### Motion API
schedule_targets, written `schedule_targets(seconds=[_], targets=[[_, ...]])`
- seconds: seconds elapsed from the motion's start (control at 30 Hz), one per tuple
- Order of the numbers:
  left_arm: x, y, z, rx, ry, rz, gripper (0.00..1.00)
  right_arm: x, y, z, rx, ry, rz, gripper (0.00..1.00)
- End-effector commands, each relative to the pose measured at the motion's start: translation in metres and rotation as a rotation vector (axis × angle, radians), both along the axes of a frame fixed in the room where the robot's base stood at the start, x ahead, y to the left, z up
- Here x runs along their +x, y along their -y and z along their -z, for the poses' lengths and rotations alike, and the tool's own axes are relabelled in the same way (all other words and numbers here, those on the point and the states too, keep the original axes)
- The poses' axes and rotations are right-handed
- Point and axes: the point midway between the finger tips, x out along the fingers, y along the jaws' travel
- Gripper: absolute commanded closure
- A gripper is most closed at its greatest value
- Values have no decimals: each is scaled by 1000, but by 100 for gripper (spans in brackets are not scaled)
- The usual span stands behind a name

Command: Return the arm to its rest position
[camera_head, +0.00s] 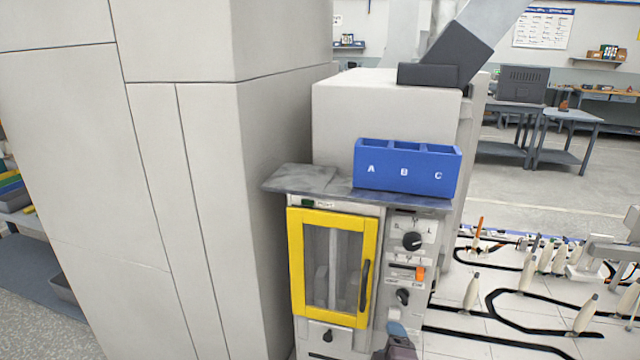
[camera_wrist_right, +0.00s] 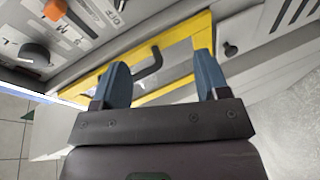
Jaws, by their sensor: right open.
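My right gripper (camera_head: 396,332) is at the bottom of the head view, below the machine's control panel and to the right of its yellow-framed door (camera_head: 297,262). In the right wrist view my right gripper (camera_wrist_right: 161,80) shows two blue fingers spread apart, with nothing between them. The yellow door frame (camera_wrist_right: 205,32) with its dark handle lies beyond the fingertips. Most of my right arm is out of the head view. My left gripper is in neither view.
A blue bin (camera_head: 406,180) marked A, B, C sits on the machine's grey top ledge (camera_head: 322,180). A tall pale cabinet (camera_head: 170,200) stands to the left. A white surface with black tracks and several bobbins (camera_head: 471,291) spreads to the right.

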Motion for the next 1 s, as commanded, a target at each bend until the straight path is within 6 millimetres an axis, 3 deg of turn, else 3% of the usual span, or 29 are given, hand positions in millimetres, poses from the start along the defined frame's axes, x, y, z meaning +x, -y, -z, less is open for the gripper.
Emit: schedule_targets(seconds=[0.27,0.5,0.8,1.0], targets=[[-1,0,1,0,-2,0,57,-66,29,25,686,-116,74,32],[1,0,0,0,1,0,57,-149,76,49,1104,-179,237,32],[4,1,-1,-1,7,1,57,-248,122,92,1161,-257,438,32],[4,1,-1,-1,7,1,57,-272,126,103,1151,-288,477,32]])
